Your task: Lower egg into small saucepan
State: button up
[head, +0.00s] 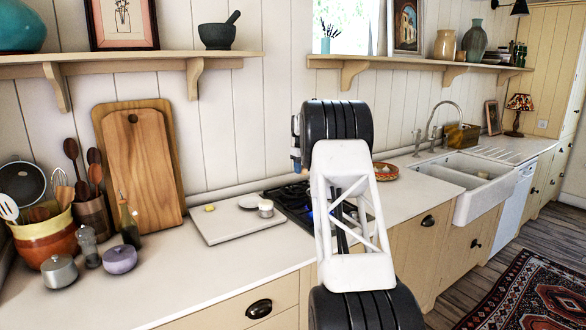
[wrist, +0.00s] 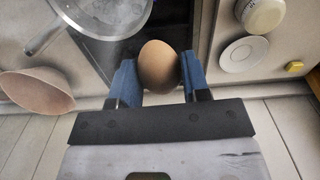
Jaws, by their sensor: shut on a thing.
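The brown egg (wrist: 158,62) is between the blue fingers of my gripper (wrist: 159,70) in the wrist view, and the gripper is shut on it. A shiny grey pan (wrist: 108,18) with a handle, which looks like the small saucepan, is partly in view at the upper left, cut off by the top edge. The egg is to the right of the pan in this view and is not over its visible part. In the head view my arm hides the egg and the pan.
The dark hob (head: 289,199) is partly behind my arm. A bowl (wrist: 36,90) is left of the egg in the wrist view.

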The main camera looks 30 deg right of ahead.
jog(key=s+d+f, duration=0.2)
jog(key=s+d, duration=0.3)
jog(key=d, duration=0.2)
jog(key=shift+d+f, duration=0.15)
jog(key=shift+f, duration=0.05)
jog(key=shift+f, duration=0.15)
dwell(0.8)
jog(key=shift+f, duration=2.85)
jog(key=shift+f, duration=1.9)
dwell(1.4)
